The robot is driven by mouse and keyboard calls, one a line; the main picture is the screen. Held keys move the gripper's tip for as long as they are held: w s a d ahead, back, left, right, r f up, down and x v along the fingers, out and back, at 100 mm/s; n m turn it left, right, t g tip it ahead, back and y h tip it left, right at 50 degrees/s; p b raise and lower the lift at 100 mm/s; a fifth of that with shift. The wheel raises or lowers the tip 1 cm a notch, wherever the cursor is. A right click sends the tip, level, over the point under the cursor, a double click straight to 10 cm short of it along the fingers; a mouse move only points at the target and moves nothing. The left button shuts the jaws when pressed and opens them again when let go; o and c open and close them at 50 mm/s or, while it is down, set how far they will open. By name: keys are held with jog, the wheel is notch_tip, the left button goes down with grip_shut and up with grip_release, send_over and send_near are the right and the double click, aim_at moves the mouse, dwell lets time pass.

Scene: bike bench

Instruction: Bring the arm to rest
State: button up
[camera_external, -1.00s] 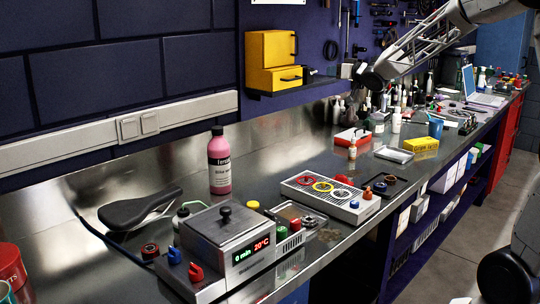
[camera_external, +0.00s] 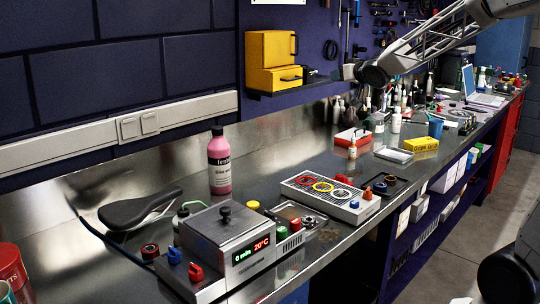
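My arm (camera_external: 430,42) reaches in from the upper right, above the far part of the bench. A dark round joint (camera_external: 373,73) is at its left end, in front of the wall below the yellow cabinet's height. I cannot make out any gripper fingers in this view. Nothing held can be seen. The arm is clear of the bench top (camera_external: 265,185).
On the bench are a heating unit (camera_external: 222,240), a pink bottle (camera_external: 219,163), a black saddle (camera_external: 140,208) and a panel with coloured rings (camera_external: 325,195). A yellow cabinet (camera_external: 271,50) hangs behind. The floor at the right (camera_external: 435,270) is mostly clear.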

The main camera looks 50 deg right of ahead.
jog(key=s+a+f+n+g+y, duration=0.1)
jog(key=s+a+f+g, duration=0.2)
jog(key=s+a, duration=0.4)
jog(key=s+a+f+n+g, duration=0.1)
jog(key=s+a+f+g, duration=0.3)
jog(key=s, duration=1.6)
jog(key=s+a+f+n+g+y, duration=0.1)
jog(key=s+a+f+g, duration=0.3)
jog(key=s+a, duration=0.7)
jog(key=s+g, duration=0.1)
jog(key=s, duration=0.2)
jog(key=shift+a+f+y, duration=0.2)
jog(key=shift+a+y, duration=0.1)
jog(key=shift+a, duration=0.1)
